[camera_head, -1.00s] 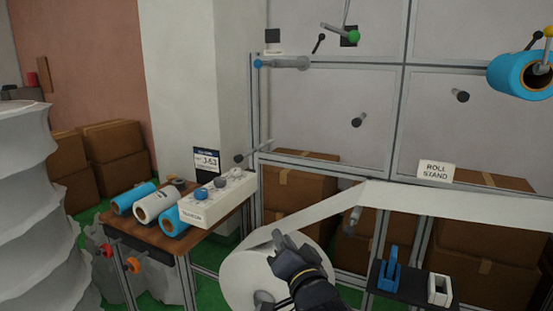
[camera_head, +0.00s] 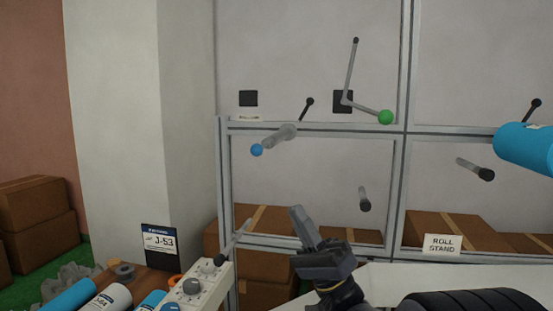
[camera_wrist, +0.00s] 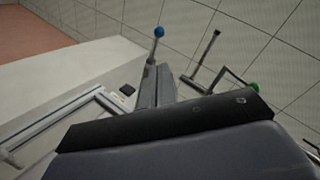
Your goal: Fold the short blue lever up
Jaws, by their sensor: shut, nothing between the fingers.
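The short blue lever (camera_head: 257,150) is a grey arm with a blue ball at its end. It sticks out from the frame's crossbar toward the lower left in the head view. In the wrist view its blue ball (camera_wrist: 159,32) shows beyond my fingertips. My gripper (camera_head: 298,214) is shut and empty, pointing upward, below and right of the lever in the head view. A gap shows between them there. In the wrist view the fingers (camera_wrist: 154,72) overlap the lever's lower shaft, and I cannot tell the depth between them.
A lever with a green ball (camera_head: 385,117) stands right of the blue one. A short black lever (camera_head: 308,104) is just above. Grey pegs (camera_head: 364,198) stick out from the panels. A white control box (camera_head: 195,292) and rolls are at lower left.

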